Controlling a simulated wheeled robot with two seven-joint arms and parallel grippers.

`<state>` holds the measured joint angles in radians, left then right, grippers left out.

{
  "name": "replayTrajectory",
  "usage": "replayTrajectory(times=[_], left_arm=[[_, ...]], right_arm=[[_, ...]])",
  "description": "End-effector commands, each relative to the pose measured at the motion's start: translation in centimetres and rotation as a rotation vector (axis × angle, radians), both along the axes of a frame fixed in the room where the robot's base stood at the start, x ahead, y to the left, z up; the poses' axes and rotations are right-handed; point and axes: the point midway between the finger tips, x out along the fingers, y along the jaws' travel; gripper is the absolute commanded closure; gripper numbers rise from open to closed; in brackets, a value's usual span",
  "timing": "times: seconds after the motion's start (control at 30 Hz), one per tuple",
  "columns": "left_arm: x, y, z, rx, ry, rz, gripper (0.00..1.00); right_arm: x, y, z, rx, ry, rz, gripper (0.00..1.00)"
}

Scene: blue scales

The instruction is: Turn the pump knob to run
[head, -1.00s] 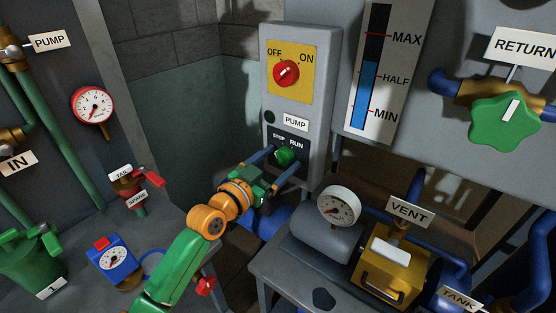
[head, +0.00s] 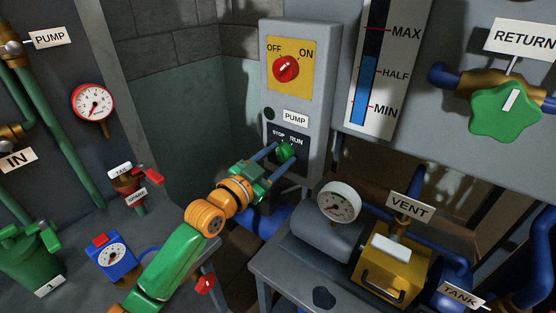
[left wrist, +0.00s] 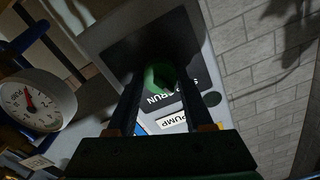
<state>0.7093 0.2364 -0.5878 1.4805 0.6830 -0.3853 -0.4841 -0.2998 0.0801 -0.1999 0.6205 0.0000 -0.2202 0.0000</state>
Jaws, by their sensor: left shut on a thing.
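The green pump knob (head: 286,151) is on the dark STOP/RUN plate (head: 300,139) of the grey control box, below the PUMP label (head: 296,118). My left gripper (head: 283,153) reaches it from the lower left, with its blue fingers shut on the knob, one on each side. The left wrist view shows the knob (left wrist: 160,76) between the two dark fingers, close to the RUN lettering. Which way the knob points cannot be told. My right gripper is not in view.
Above on the box (head: 324,80) is a red OFF/ON switch (head: 286,68). Below right stand a round gauge (head: 339,202) and the yellow VENT unit (head: 395,265) on a grey table. A red-handled TAIL/SPARE valve (head: 148,175) is left of my arm.

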Motion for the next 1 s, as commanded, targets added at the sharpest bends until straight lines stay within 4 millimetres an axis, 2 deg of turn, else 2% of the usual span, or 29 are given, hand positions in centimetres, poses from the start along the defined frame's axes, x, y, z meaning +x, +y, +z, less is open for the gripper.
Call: replayTrajectory(times=[0.3,0.7,1.0], left_arm=[[0.03,0.07,-0.25,0.243,-0.170,0.001,1.00],[0.06,0.11,-0.05,0.519,-0.371,0.001,1.00],[0.05,0.11,-0.08,0.650,-0.465,0.001,1.00]], right_arm=[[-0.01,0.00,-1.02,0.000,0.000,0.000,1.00],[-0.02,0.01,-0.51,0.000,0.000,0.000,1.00],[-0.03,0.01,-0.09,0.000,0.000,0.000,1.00]])
